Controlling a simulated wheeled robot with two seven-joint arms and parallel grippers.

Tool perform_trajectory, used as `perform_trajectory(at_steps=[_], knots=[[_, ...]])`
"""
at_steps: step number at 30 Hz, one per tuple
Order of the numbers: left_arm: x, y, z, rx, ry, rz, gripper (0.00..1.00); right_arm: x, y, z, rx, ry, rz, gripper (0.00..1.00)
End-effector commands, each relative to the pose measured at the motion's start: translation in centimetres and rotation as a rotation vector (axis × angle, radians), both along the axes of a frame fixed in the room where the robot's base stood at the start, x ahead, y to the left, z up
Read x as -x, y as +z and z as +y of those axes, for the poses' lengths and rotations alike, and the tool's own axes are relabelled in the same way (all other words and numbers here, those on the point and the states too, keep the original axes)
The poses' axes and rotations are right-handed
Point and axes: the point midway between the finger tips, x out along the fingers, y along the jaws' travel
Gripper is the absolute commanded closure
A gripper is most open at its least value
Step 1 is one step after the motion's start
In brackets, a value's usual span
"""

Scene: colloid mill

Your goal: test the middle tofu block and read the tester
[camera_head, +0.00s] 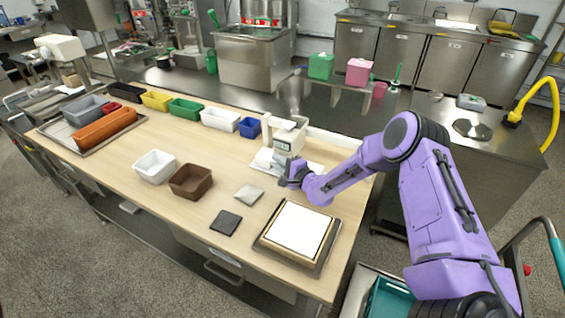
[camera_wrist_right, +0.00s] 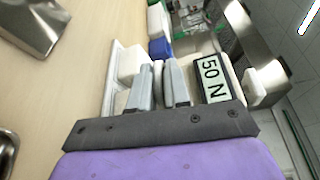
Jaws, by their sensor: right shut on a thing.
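The white tester (camera_head: 286,128) stands at the back right of the wooden table. Its display reads 50 N, clearly in the right wrist view (camera_wrist_right: 211,78). My right gripper (camera_head: 284,172) is at the front of the tester, just below the display. In the right wrist view its fingers (camera_wrist_right: 160,76) are shut on a narrow pale part; I cannot tell which part it is. White blocks, apparently tofu (camera_wrist_right: 131,62), lie beside the fingers on a white board (camera_wrist_right: 109,78). The gripper hides part of this spot in the head view. My left gripper is out of view.
A tray with a white slab (camera_head: 299,229) lies at the table's front right. A dark square (camera_head: 226,222) and a pale metal piece (camera_head: 249,194) lie nearby. White (camera_head: 154,167) and brown (camera_head: 190,181) bins stand to the left. Several coloured bins line the back edge.

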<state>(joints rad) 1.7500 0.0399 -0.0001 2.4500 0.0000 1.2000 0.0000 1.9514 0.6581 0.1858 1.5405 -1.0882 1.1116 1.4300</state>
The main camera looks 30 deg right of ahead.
Motion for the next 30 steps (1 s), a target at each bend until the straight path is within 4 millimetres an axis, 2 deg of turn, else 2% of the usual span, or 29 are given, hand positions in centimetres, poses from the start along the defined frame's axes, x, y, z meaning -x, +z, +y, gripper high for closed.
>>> perform_trajectory(at_steps=[1, 2, 3, 11, 14, 24, 30], knots=[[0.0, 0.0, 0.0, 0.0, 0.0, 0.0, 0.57, 0.2, -0.3, 0.0, 0.003, 0.004, 0.008, 1.0], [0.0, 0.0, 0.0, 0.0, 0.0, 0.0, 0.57, 0.2, -0.3, 0.0, 0.003, 0.003, 0.008, 0.74], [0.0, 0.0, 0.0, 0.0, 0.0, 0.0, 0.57, 0.3, -0.3, 0.0, 0.003, 0.003, 0.008, 0.64], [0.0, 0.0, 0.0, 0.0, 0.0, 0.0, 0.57, 0.3, -0.2, -0.2, 0.002, -0.001, 0.006, 0.64], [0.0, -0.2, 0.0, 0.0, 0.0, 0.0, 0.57, 1.0, -0.3, -0.4, 0.002, 0.0, 0.007, 0.64], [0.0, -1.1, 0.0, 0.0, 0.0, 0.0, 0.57, 8.4, 0.5, -1.6, -0.004, -0.003, 0.005, 0.64], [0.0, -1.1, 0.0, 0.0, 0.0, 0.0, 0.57, 10.6, 0.8, -2.0, 0.001, 0.0, 0.006, 0.64]])
